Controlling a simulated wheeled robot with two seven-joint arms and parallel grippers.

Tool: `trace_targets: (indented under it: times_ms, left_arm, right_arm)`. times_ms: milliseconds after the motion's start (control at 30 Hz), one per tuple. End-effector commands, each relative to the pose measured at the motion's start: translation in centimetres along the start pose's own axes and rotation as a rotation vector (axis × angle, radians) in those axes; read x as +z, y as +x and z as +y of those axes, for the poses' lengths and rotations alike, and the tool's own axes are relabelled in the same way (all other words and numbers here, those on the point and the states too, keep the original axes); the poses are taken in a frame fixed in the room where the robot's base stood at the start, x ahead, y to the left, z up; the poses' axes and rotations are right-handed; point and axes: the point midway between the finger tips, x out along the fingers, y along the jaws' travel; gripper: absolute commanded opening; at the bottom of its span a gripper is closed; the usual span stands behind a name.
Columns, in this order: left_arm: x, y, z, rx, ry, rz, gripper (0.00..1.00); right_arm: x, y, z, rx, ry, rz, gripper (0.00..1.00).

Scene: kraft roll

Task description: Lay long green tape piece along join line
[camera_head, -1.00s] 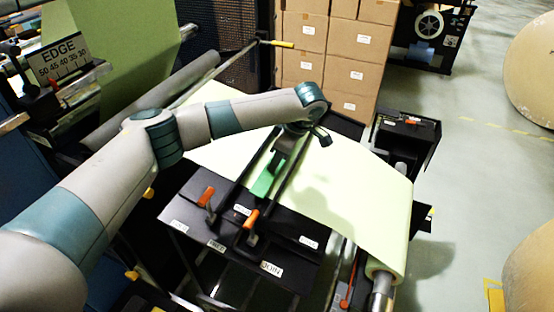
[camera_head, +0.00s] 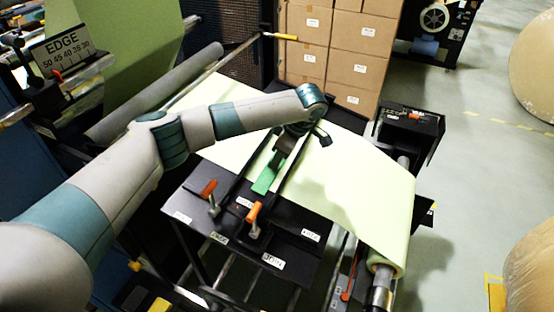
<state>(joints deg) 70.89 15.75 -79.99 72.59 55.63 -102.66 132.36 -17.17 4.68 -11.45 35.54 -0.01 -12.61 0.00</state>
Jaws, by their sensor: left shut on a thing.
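The green tape piece (camera_head: 265,180) shows as a short strip below my left gripper (camera_head: 279,160), between two dark parallel bars over the pale green web (camera_head: 345,180). My left gripper is shut on the tape piece, close above the web. The arm and gripper hide the tape's far end. I cannot tell whether the tape touches the web. The join line itself is not clear to see. My right gripper is not in view.
Two dark clamp bars (camera_head: 285,192) with orange handles (camera_head: 254,212) flank the tape. A black labelled table (camera_head: 190,200) lies in front. The web runs over a roller (camera_head: 385,270) at the right. Stacked cartons (camera_head: 350,75) stand behind. Open floor (camera_head: 470,170) lies at right.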

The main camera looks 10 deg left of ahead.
Motion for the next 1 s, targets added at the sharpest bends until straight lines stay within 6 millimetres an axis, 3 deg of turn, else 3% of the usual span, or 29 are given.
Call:
trace_targets:
  times_ms: [867,967,1000]
  left_arm:
    - [0.09,0.47,-0.01,0.0,0.0,0.0,0.0]
    - [0.09,0.48,-0.01,0.0,0.0,0.0,0.24]
    - [0.08,0.47,-0.01,0.0,0.0,0.0,0.27]
  right_arm:
    - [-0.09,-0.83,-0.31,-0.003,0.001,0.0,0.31]
    - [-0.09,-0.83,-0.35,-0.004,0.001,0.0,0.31]
    - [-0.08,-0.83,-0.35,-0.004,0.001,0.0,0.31]
